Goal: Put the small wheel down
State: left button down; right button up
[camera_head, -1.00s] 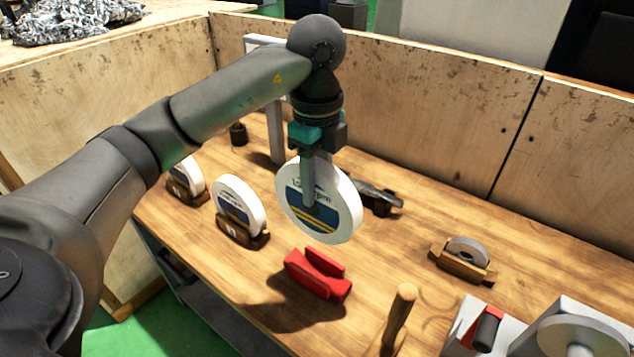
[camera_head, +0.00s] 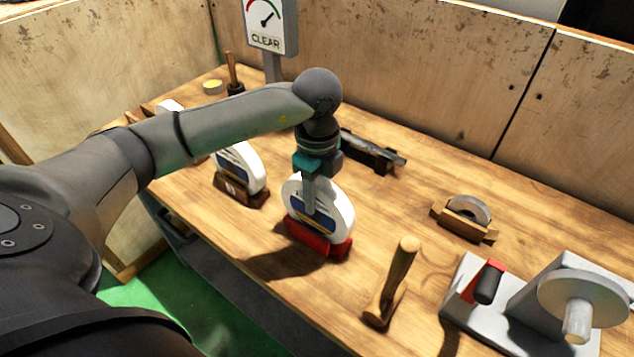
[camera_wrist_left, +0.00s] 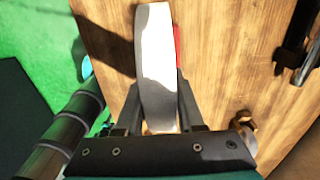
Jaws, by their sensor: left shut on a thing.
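The small wheel is a white disc (camera_head: 337,204) with a blue and yellow label, upright in the head view. My left gripper (camera_head: 309,208) is shut on it from above. The wheel's lower edge is in or right at the red cradle (camera_head: 318,240); I cannot tell whether its weight rests there. In the left wrist view the wheel (camera_wrist_left: 155,60) stands edge-on between the fingers (camera_wrist_left: 163,110), and a strip of the red cradle (camera_wrist_left: 177,45) shows beside it. My right gripper is not in view.
Another white wheel (camera_head: 246,168) stands in a brown cradle (camera_head: 240,191) to the left. A grey wheel (camera_head: 470,210) sits in a wooden cradle at the right. A wooden-handled tool (camera_head: 395,280), a grey machine (camera_head: 530,310) and a gauge sign (camera_head: 268,25) stand around. Bare wood lies between them.

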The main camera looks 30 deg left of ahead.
pick_arm(q)
jog(key=shift+w+f, duration=0.1)
jog(key=shift+f, duration=0.2)
jog(key=c, duration=0.5)
grip_release()
jog(key=shift+f, duration=0.2)
jog(key=shift+r, duration=0.3)
notch_tip(320, 180, up, 12)
jog(key=shift+f+p, duration=0.15)
jog(key=shift+p, duration=0.5)
